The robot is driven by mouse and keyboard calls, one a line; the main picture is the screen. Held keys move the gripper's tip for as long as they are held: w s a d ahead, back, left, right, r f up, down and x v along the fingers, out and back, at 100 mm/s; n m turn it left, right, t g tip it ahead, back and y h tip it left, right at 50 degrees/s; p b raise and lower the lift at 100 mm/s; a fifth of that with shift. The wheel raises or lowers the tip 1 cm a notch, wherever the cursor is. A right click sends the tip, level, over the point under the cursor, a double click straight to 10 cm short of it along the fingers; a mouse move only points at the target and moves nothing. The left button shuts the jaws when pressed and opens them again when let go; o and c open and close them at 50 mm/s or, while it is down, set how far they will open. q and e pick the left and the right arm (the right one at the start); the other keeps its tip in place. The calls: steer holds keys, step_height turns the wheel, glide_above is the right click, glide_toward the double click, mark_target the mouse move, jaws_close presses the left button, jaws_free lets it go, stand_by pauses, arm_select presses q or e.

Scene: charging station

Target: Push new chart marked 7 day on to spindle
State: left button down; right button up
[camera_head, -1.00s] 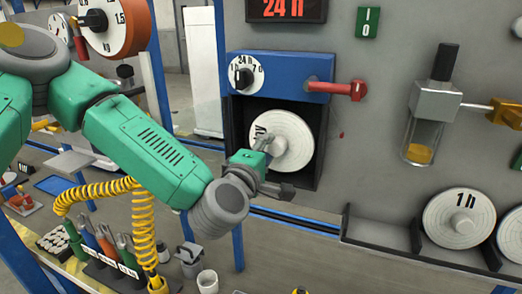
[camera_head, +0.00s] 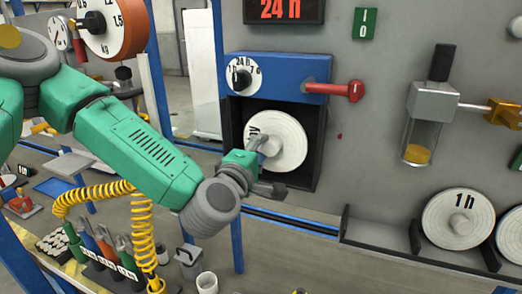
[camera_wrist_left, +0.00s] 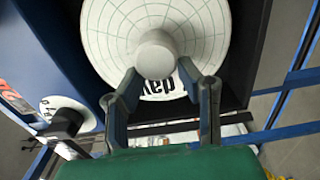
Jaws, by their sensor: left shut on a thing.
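The white chart disc (camera_head: 288,138) is at the dark recessed box (camera_head: 310,172) under a blue housing. In the left wrist view the chart (camera_wrist_left: 205,25) has a green grid, a white round hub (camera_wrist_left: 155,52) and the upside-down word "day"; the rest of its label is covered. My left gripper (camera_head: 265,156) is in front of the chart's lower left part. In the left wrist view its fingers (camera_wrist_left: 160,82) are shut on the chart at the hub. The spindle is hidden, so I cannot tell how far the chart is on it. My right gripper is not in view.
A red handle (camera_head: 348,90) sticks out of the blue housing (camera_head: 290,72) beside a selector dial (camera_head: 243,76). A glass cylinder (camera_head: 424,138) hangs at right. A "1 h" disc (camera_head: 458,218) stands in a rack below. A bench with tools (camera_head: 105,246) is at lower left.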

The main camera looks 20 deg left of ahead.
arm_select(q)
steer(key=shift+w+a, duration=0.55)
steer(key=shift+w, duration=0.1)
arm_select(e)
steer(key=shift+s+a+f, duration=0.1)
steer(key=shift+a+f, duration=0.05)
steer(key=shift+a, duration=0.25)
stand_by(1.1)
arm_select(q)
steer(key=shift+s+b, duration=0.25)
steer(key=shift+b, duration=0.1)
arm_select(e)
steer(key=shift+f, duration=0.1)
arm_select(q)
steer(key=shift+d+f, duration=0.1)
steer(key=shift+d, duration=0.15)
stand_by(0.3)
steer(key=shift+d, duration=0.3)
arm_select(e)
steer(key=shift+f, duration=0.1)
